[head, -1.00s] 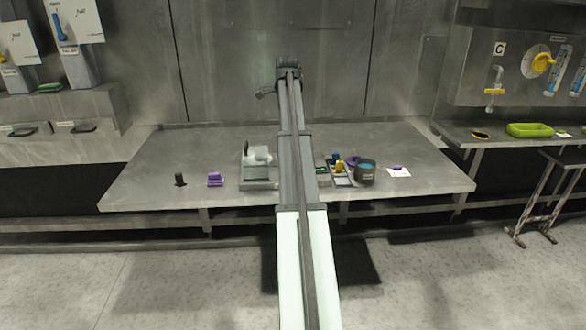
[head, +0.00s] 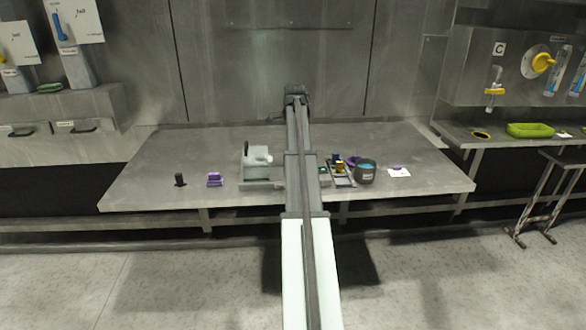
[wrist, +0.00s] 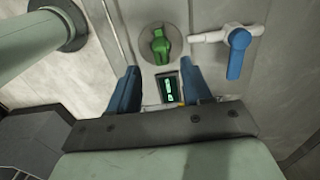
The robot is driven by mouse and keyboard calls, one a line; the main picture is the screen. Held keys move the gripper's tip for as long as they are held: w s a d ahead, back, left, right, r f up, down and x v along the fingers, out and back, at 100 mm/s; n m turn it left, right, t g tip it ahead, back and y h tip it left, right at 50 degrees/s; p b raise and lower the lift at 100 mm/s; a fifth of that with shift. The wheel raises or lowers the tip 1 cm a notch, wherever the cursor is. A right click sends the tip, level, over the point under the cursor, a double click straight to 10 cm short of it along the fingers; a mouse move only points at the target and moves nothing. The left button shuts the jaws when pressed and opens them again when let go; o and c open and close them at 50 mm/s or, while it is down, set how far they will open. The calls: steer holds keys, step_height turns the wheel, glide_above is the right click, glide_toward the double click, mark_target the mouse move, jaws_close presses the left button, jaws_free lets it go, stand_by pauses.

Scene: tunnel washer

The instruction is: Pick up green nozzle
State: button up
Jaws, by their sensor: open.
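In the wrist view a bright green fitting (wrist: 160,45), which may be the green nozzle, sits on a round grey disc at the top middle. It lies just beyond my fingertips and nothing grips it. My gripper (wrist: 161,72) is open, with its two blue fingers apart and nothing held between them. A dark rectangle with lit green marks (wrist: 168,88) shows in the gap between the fingers. In the head view my arm hides part of the table, and I cannot make out my fingers there. A small green item (head: 322,170) lies on the table right of my arm.
A white pipe with a blue handle (wrist: 238,52) stands right of the green fitting. A thick pale green pipe (wrist: 35,45) crosses the upper left. The steel table (head: 400,150) holds a pale jug (head: 256,158), a purple item (head: 214,180) and a dark cup (head: 365,174).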

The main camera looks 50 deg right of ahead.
steer(key=f, duration=0.5)
steer(key=shift+w+a, duration=0.1)
steer(key=shift+w, duration=0.15)
jaws_close()
